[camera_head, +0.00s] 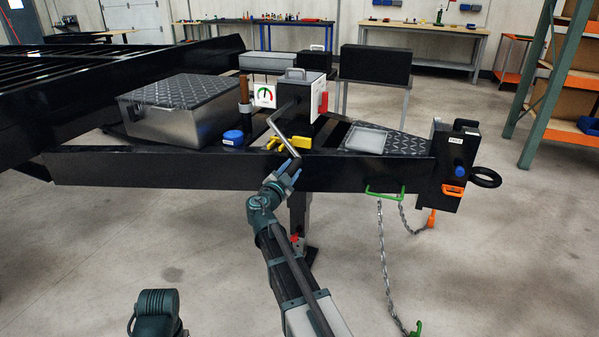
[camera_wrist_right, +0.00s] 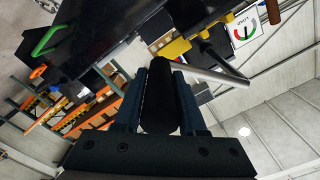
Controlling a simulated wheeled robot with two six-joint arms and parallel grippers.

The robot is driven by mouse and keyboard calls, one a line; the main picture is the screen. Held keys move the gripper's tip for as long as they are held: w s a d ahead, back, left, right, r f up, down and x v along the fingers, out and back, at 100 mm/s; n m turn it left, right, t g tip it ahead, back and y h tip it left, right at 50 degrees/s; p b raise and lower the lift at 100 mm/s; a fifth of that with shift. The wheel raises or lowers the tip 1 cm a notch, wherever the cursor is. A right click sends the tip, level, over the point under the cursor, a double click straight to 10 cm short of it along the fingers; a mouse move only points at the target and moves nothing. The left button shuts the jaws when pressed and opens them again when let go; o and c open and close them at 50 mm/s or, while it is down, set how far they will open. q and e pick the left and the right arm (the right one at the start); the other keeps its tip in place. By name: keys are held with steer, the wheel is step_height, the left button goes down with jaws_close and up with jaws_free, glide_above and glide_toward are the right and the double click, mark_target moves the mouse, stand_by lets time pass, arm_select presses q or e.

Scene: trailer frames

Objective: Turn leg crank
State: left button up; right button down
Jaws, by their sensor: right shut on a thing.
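The leg crank is a grey bent rod (camera_head: 277,124) that comes out of a dark box (camera_head: 302,93) on the black trailer frame and slopes down toward me. My right gripper (camera_head: 287,170) is at the crank's low end, in front of the frame. In the right wrist view its two fingers (camera_wrist_right: 165,95) are shut around the crank's black handle (camera_wrist_right: 160,108). The grey rod (camera_wrist_right: 212,74) runs off from the handle to the right. The trailer's leg (camera_head: 299,212) stands below the frame, partly hidden by my right arm. My left gripper is not in view.
The black trailer frame (camera_head: 130,170) crosses the view. Safety chains (camera_head: 384,250) hang at the right. The floor in front is largely clear.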

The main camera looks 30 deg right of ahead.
steer(key=w+a+f+m+b, duration=0.2)
steer(key=w+a+f+b, duration=0.1)
steer(key=w+a, duration=0.4)
steer(key=shift+w+f+m, duration=0.4)
steer(key=shift+w, duration=0.25)
steer(key=shift+d, duration=0.1)
steer(key=c, duration=0.9)
jaws_free()
steer(key=shift+o, duration=1.1)
steer(key=shift+r, duration=0.1)
steer(key=shift+o, duration=0.9)
steer(key=shift+s, duration=0.1)
